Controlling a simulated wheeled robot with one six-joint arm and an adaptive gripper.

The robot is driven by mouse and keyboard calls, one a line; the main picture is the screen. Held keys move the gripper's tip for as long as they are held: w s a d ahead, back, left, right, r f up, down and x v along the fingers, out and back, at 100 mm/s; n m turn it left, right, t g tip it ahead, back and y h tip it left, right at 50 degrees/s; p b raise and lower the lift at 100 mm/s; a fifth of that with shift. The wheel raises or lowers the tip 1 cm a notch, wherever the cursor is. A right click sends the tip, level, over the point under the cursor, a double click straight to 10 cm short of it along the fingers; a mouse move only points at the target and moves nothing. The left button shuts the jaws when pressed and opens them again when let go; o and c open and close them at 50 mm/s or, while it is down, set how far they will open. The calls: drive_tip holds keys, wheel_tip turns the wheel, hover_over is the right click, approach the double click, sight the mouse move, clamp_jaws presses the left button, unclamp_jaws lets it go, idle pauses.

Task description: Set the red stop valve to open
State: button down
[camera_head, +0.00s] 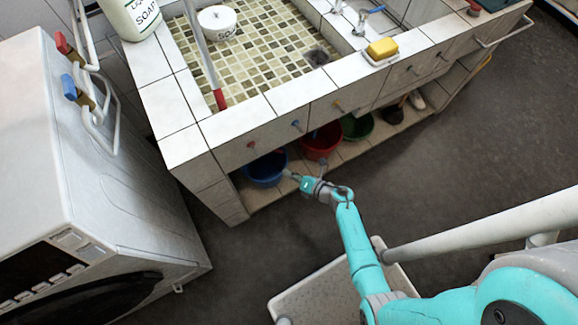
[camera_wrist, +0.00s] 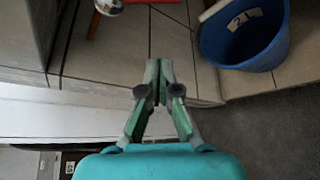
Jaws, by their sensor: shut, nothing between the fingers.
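The red stop valve (camera_head: 63,44) is at the upper left in the head view, a small red handle beside white pipes above the white machine. A similar blue handle (camera_head: 69,87) sits just below it. How far the red handle is turned is too small to tell. My gripper (camera_head: 290,175) is in front of the sink's lower shelf, far to the right of the valve. In the wrist view my gripper (camera_wrist: 158,66) has its fingertips together and holds nothing. The red valve is not recognisable in the wrist view.
The white machine (camera_head: 60,190) stands on the left, with a floor gap before the tiled sink (camera_head: 185,150). A blue bucket (camera_head: 266,172), also in the wrist view (camera_wrist: 245,42), and a red bucket (camera_head: 320,143) stand on the shelf. Open floor (camera_head: 480,120) lies right.

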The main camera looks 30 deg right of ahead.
drive_tip(key=w, duration=0.7)
drive_tip(key=shift+w, duration=0.35)
drive_tip(key=shift+d+r+n+h, duration=0.1)
drive_tip(key=shift+d+n+h, duration=0.05)
drive_tip(key=shift+n+h, duration=0.2)
idle(0.6)
drive_tip(key=shift+d+r+n+g+h, duration=0.3)
drive_tip(key=shift+d+r+n+h, duration=0.3)
drive_tip(key=shift+r+n+h, duration=0.35)
drive_tip(key=shift+d+r+n+g+h, duration=0.3)
drive_tip(key=shift+d+r+n+h, duration=0.3)
drive_tip(key=shift+r+n+h, duration=0.3)
drive_tip(key=shift+r, duration=0.1)
